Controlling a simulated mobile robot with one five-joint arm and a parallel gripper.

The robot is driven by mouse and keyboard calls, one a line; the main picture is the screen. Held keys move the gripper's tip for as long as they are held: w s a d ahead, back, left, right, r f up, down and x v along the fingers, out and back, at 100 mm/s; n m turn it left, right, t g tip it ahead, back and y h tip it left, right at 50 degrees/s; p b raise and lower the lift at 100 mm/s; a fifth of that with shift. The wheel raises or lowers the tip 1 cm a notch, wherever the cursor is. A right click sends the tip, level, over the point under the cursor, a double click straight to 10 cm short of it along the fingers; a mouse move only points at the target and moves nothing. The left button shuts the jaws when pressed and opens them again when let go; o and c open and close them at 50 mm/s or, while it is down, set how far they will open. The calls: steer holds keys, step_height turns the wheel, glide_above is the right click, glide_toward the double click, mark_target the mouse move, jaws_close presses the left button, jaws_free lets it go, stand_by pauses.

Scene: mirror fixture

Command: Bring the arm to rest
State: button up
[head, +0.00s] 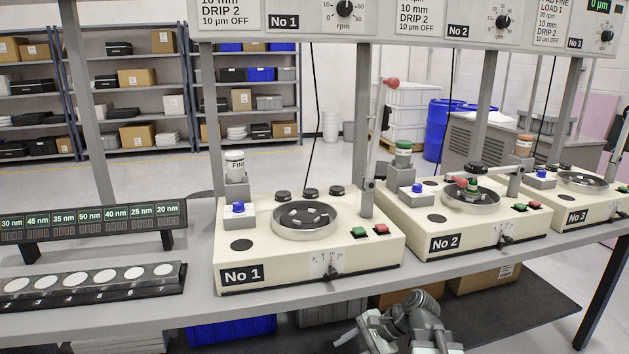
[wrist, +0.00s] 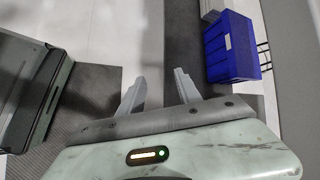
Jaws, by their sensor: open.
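My gripper (wrist: 158,88) is open in the wrist view, its two pale fingers apart with only floor and mat between them. In the head view my folded arm shows at the bottom, in front of the bench's front edge and below its top. The gripper (head: 358,336) is partly seen there, low and left of the arm links, apart from the bench. Nothing is held.
The grey bench (head: 195,300) carries machines No 1 (head: 370,247), No 2 (head: 470,239) and No 3 (head: 590,212). A black rack of white discs (head: 90,290) lies at left. Below stand a blue crate (head: 232,330), also in the wrist view (wrist: 230,48), and cardboard boxes (head: 485,280).

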step_height(320, 180, down, 4)
steer(key=s+a+n+g+h, duration=0.1)
steer(key=s+n+h, duration=0.2)
steer(key=n, duration=0.1)
steer(key=s+d+f+n+h, duration=0.1)
steer(key=d+f+n+h, duration=0.1)
steer(key=d+n+h, duration=0.55)
step_height(320, 180, up, 25)
steer(key=d+y+p, duration=0.1)
steer(key=y+p, duration=0.1)
steer(key=p, duration=2.3)
steer(key=shift+d+g, duration=0.2)
steer(key=shift+g, duration=0.2)
steer(key=shift+f+m, duration=0.15)
steer(key=shift+m, duration=0.1)
steer(key=shift+c, duration=0.5)
